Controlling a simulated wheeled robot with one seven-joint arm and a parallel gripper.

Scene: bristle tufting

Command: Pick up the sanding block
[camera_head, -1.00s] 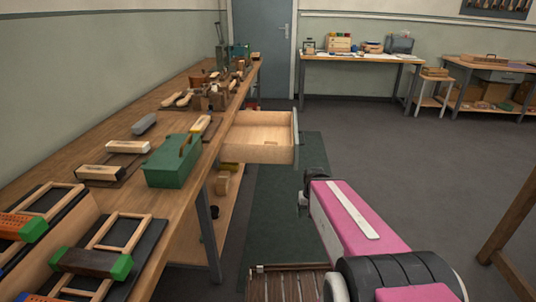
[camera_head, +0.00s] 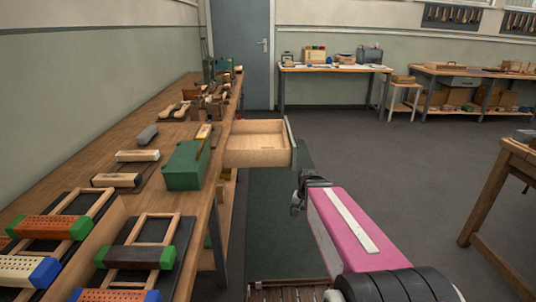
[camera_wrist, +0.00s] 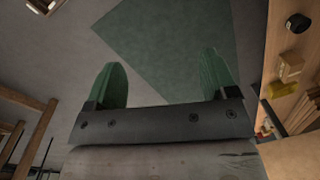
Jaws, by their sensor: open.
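I cannot tell for certain which piece is the sanding block. A small grey block (camera_head: 148,134) lies on the long bench at the left. Two pale wooden blocks with dark sides, one farther (camera_head: 137,156) and one nearer (camera_head: 116,180), lie in front of it. My gripper (camera_wrist: 160,82) shows two green fingers, apart and with nothing between them, over the floor. In the head view my gripper (camera_head: 300,192) hangs off the bench's right side, below and near the open drawer, well away from these blocks.
The open drawer (camera_head: 290,158) juts from the long bench (camera_head: 150,205) into the aisle. A green box (camera_head: 187,165) stands near the bench edge. Frames with coloured-end brushes (camera_head: 140,256) fill the near end. A wooden table (camera_head: 515,165) stands at right. The middle floor (camera_head: 390,170) is clear.

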